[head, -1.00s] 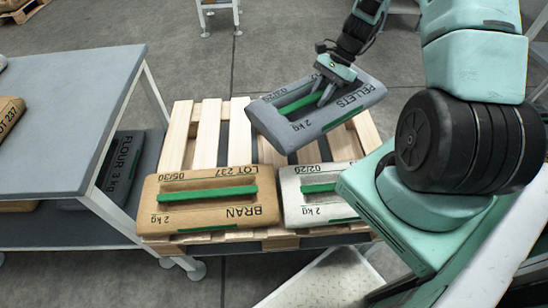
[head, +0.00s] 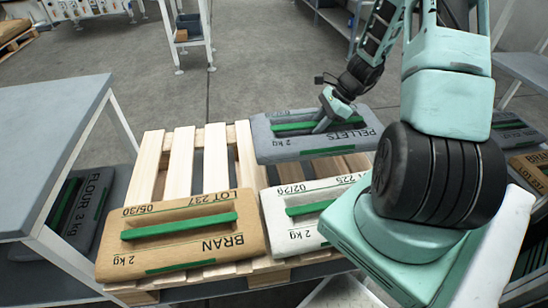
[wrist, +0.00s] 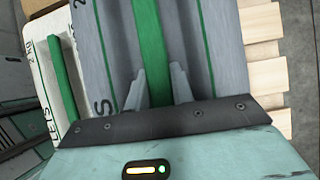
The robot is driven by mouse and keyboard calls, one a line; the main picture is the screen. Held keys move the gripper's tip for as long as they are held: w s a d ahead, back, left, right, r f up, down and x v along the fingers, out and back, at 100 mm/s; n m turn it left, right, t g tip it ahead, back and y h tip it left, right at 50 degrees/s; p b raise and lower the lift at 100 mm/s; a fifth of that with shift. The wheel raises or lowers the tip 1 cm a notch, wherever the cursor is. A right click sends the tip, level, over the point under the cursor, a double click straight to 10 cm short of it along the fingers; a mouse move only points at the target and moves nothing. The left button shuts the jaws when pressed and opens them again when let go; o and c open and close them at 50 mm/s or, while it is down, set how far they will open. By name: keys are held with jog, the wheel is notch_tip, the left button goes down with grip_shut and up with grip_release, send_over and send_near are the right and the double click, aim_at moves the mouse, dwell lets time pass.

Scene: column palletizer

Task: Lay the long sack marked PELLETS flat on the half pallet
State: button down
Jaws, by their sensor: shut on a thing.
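The long grey sack marked PELLETS (head: 280,148) has a green strap-like handle along its top. My gripper (head: 325,124) is shut on that handle; the wrist view shows the two fingers (wrist: 157,80) on either side of it. The sack is roughly level over the back right of the wooden half pallet (head: 215,165), behind a white sack (head: 285,222). I cannot tell whether its underside touches the slats. The sack's right end reaches close to my arm in the head view.
A tan BRAN sack (head: 175,245) lies on the pallet's front left, beside the white sack. The back left slats are bare. A grey table (head: 45,150) stands left, with a FLOUR sack (head: 85,205) on its lower shelf. More sacks (head: 525,170) sit at the right.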

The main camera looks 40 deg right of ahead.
jog(key=shift+f+b, duration=1.05)
jog(key=shift+f, duration=3.5)
jog(key=shift+f, duration=0.15)
jog(key=c, duration=1.2)
grip_release()
jog(key=p+v, duration=0.2)
jog(key=v, duration=1)
jog(key=shift+p, duration=0.35)
